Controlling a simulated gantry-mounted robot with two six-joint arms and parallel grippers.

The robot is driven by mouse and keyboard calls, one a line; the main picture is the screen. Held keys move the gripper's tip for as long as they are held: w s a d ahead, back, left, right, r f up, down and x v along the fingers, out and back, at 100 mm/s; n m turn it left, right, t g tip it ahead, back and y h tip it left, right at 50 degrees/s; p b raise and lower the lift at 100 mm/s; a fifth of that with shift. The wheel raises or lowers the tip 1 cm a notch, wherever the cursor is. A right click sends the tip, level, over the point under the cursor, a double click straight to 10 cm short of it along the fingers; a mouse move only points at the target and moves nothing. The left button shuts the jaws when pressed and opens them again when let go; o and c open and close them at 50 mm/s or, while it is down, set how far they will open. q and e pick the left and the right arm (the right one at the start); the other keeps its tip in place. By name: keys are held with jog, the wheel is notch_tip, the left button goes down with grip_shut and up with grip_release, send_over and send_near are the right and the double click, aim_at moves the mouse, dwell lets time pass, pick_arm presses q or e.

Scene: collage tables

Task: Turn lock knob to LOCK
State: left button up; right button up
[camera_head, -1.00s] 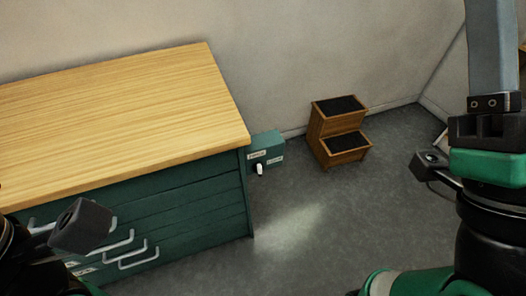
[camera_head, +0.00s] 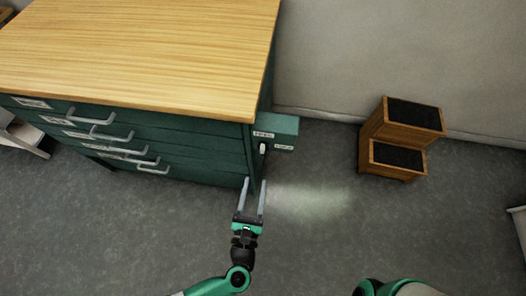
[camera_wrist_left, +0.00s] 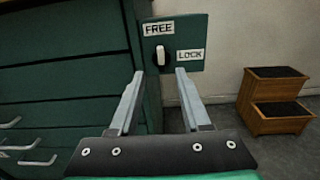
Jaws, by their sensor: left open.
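The lock knob (camera_head: 263,148) is a small white lever on a green lock box (camera_head: 284,128) at the right side of the green drawer cabinet (camera_head: 190,143). In the left wrist view the knob (camera_wrist_left: 161,56) stands upright, below the FREE label (camera_wrist_left: 158,29) and left of the LOCK label (camera_wrist_left: 190,55). My left gripper (camera_head: 254,181) is open and empty, its fingers pointing at the lock box from the front. In the left wrist view the knob shows beyond and between the two fingertips (camera_wrist_left: 160,74), apart from them. My right gripper is not in view.
The cabinet has a wooden top (camera_head: 140,50) and several grey drawer handles (camera_head: 92,118) on its front. A wooden two-step stool (camera_head: 398,140) stands on the right by the wall. The grey floor between is clear.

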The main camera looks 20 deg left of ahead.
aim_at(262, 151)
pick_arm(q)
jog(key=b+x, duration=0.2)
jog(key=x, duration=0.8)
jog(key=shift+w+b, duration=0.3)
grip_shut()
